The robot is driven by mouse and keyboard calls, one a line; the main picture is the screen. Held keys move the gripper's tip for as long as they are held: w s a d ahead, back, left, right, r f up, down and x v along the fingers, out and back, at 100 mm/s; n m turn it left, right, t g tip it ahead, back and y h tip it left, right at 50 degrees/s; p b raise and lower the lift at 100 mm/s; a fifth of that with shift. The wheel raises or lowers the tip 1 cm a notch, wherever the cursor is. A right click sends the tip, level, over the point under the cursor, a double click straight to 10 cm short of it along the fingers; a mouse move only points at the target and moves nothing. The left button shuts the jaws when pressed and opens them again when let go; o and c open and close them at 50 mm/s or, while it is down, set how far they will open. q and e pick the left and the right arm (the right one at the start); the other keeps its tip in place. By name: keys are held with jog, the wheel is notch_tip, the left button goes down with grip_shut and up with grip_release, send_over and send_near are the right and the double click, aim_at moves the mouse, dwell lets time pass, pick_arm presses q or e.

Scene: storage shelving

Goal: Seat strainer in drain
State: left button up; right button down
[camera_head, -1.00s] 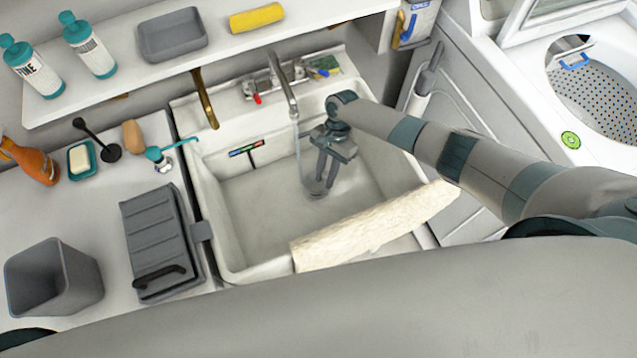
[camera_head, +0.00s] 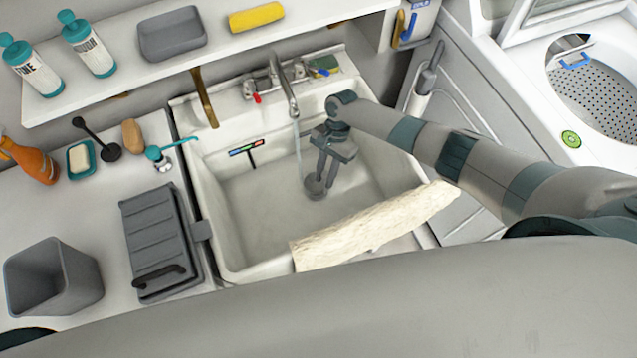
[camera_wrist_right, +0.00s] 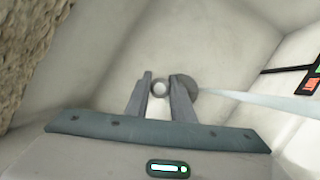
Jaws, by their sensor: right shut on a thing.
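My right gripper (camera_head: 323,178) reaches down into the white sink (camera_head: 250,225), its fingers close to the basin floor. In the right wrist view its fingers (camera_wrist_right: 164,95) are shut on a small round knob, which I take to be the strainer's (camera_wrist_right: 160,88). In the head view a grey disc at the fingertips seems to be the strainer (camera_head: 314,189). A grey disc, perhaps the drain (camera_wrist_right: 190,84), shows beside and partly behind one finger in the wrist view. I cannot tell whether the strainer touches the drain. My left gripper is not in view.
A thin water stream falls from the faucet (camera_head: 283,85) beside the gripper. A rough pale cloth-like roll (camera_head: 370,228) lies across the sink's front edge. A grey drying rack or box (camera_head: 155,235) and a grey bin (camera_head: 50,278) stand left on the counter.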

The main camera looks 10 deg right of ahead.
jog(key=shift+f+b, duration=0.6)
jog(key=shift+f, duration=0.35)
dwell(0.9)
jog(key=c, duration=1.4)
grip_release()
jog(key=shift+c, duration=0.2)
jog(key=b+v, duration=0.2)
jog(key=v, duration=1.5)
jog(key=shift+r, duration=0.15)
jog(key=shift+w, duration=0.15)
